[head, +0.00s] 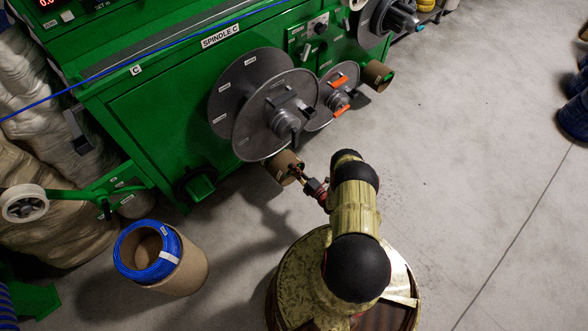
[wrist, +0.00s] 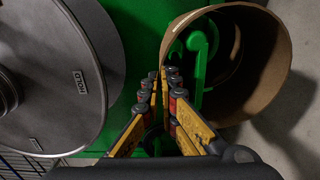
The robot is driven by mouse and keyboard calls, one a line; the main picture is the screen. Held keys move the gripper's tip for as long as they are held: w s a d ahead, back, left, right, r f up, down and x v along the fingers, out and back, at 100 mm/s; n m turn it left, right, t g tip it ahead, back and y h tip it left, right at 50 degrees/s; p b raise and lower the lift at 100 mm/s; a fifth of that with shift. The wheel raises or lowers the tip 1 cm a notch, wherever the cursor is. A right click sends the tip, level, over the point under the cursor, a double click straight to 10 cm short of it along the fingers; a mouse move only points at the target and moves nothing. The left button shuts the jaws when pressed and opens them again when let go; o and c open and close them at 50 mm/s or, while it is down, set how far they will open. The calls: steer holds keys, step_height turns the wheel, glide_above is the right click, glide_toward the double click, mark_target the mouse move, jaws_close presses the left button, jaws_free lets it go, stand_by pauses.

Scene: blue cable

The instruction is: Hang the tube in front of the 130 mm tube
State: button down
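A brown cardboard tube (head: 281,166) is at the front of the green machine, below the large grey reel. It also shows in the wrist view (wrist: 275,75), open end towards me. My gripper (head: 298,176) is at its near end. In the wrist view the fingertips (wrist: 163,80) are close together at the tube's left wall, one on each side, so it looks pinched. A green hooked part (wrist: 205,45) shows through the tube's opening; I cannot tell whether the tube rests on it. Another cardboard tube (head: 379,75) sticks out further right; its size is not readable.
The grey reel (head: 240,95) on the green machine (head: 150,115) is close to my gripper's left, also in the wrist view (wrist: 60,70). A cardboard drum with blue cable (head: 190,272) stands at lower left. Floor (head: 480,150) to the right is clear.

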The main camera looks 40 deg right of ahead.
steer(key=shift+w+a, duration=0.1)
steer(key=shift+w, duration=0.75)
stand_by(1.1)
steer(key=shift+f, duration=0.5)
stand_by(0.5)
steer(key=c, duration=2.3)
jaws_free()
steer(key=o, duration=0.3)
steer(key=shift+o, duration=0.6)
steer(key=o, duration=0.4)
steer(key=shift+f, duration=0.2)
steer(key=shift+s, duration=0.7)
